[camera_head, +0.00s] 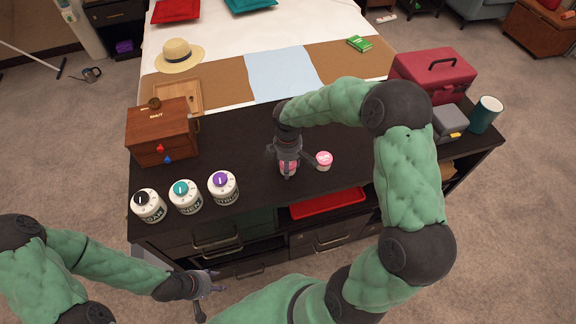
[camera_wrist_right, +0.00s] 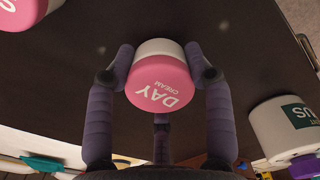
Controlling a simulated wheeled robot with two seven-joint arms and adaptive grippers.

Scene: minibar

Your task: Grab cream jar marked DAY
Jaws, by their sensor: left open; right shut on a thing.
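The cream jar marked DAY (camera_wrist_right: 162,84) has a pink lid and a white body; its text shows upside down in the right wrist view. My right gripper (camera_wrist_right: 163,62) is shut on it, with fingers on both sides. In the head view my right gripper (camera_head: 288,166) is over the dark counter and hides most of the jar. A second jar with a pink lid (camera_head: 324,158) stands just to its right; it also shows at the top left of the right wrist view (camera_wrist_right: 22,12). My left gripper (camera_head: 205,287) is open and empty, low in front of the counter.
Three white canisters with black (camera_head: 149,206), teal (camera_head: 185,197) and purple (camera_head: 223,187) tops stand at the counter's front left. A wooden box (camera_head: 160,135) is behind them. A red case (camera_head: 433,75), grey box (camera_head: 450,122) and teal cup (camera_head: 485,114) are at right.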

